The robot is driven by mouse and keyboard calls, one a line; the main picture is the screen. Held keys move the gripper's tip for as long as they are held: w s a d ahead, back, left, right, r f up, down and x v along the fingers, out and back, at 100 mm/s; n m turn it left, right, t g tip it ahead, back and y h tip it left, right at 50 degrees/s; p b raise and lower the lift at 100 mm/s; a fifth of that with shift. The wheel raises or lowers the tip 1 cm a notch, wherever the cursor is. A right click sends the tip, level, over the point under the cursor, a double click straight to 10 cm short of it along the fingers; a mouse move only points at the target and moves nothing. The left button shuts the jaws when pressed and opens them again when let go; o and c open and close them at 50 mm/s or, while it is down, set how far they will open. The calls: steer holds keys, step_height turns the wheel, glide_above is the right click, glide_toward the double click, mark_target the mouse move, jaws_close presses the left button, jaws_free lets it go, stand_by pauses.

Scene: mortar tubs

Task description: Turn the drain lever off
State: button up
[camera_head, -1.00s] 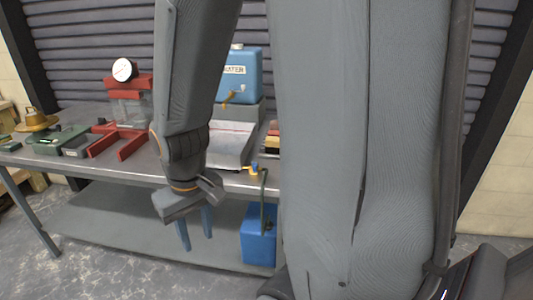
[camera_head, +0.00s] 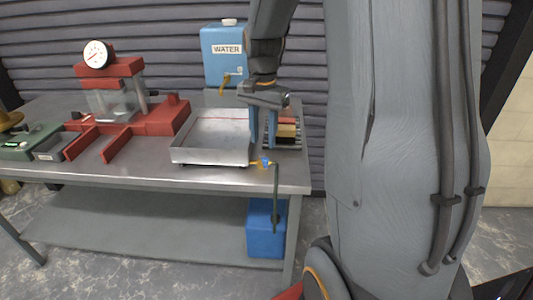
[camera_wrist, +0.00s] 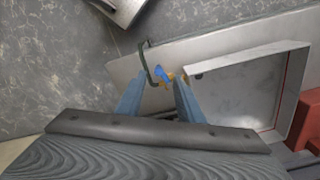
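The drain lever (camera_head: 264,162) is a small blue handle on a brass-coloured valve at the right front corner of the grey metal tray (camera_head: 208,160). A dark green drain pipe (camera_head: 276,195) runs down from the valve to a blue container (camera_head: 266,240) below. My gripper (camera_head: 262,146) is open and empty, fingers pointing down, above and behind the valve in the head view. In the wrist view the blue lever (camera_wrist: 160,72) shows between and just beyond the two fingertips (camera_wrist: 158,84). I cannot tell the lever's exact turn angle.
A blue WATER tank (camera_head: 222,60) with a brass tap stands behind the tray. A yellow and dark block (camera_head: 286,132) lies right of the fingers. A red press with a dial (camera_head: 110,70) stands left. The table's front edge (camera_head: 180,187) is clear.

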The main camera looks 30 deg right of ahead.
mark_target(266, 159)
steer(key=shift+w+d+m, duration=0.25)
steer(key=shift+d+m, duration=0.05)
steer(key=shift+d, duration=0.2)
steer(key=shift+f, duration=0.35)
step_height(266, 159, down, 7)
steer(key=shift+r+p, duration=0.1)
steer(key=shift+p, duration=0.7)
